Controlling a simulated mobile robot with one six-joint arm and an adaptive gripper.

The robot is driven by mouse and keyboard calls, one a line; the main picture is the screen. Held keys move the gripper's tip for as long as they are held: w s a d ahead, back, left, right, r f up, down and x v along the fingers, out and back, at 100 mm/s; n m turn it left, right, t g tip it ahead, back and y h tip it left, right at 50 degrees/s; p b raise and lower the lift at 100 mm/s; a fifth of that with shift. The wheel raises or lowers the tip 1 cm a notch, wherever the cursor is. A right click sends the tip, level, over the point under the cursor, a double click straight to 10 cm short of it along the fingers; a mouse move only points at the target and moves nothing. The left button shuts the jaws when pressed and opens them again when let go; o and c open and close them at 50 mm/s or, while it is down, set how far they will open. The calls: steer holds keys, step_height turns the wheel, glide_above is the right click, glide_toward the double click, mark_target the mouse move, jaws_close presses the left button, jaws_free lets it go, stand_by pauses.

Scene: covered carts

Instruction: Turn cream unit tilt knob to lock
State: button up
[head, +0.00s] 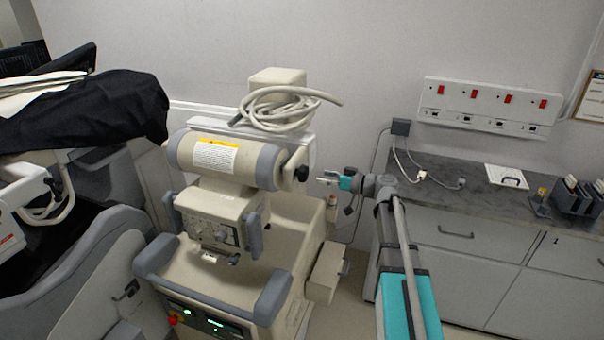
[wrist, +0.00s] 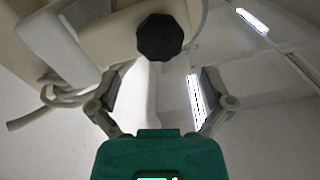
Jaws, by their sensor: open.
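The cream unit (head: 205,200) stands left of centre in the head view, with a cream and grey cylindrical head on top. Its black tilt knob (head: 301,173) sticks out from the right end of that head. In the wrist view the knob (wrist: 160,37) is a dark faceted disc at the top middle, beyond the fingertips. My gripper (head: 322,178) is just to the right of the knob in the head view, pointing at it. In the wrist view my gripper (wrist: 158,80) has its fingers wide apart with nothing between them. The knob's lock marking cannot be made out.
A coiled cream cable (head: 285,105) lies on top of the unit. A grey counter (head: 455,182) with drawers stands at the right, under a wall panel with red switches (head: 490,100). A black cover (head: 90,110) drapes another cart at the left.

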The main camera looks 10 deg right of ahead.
mark_target(307, 173)
steer(key=shift+x, duration=3.45)
steer(key=c, duration=1)
steer(key=shift+c, duration=0.2)
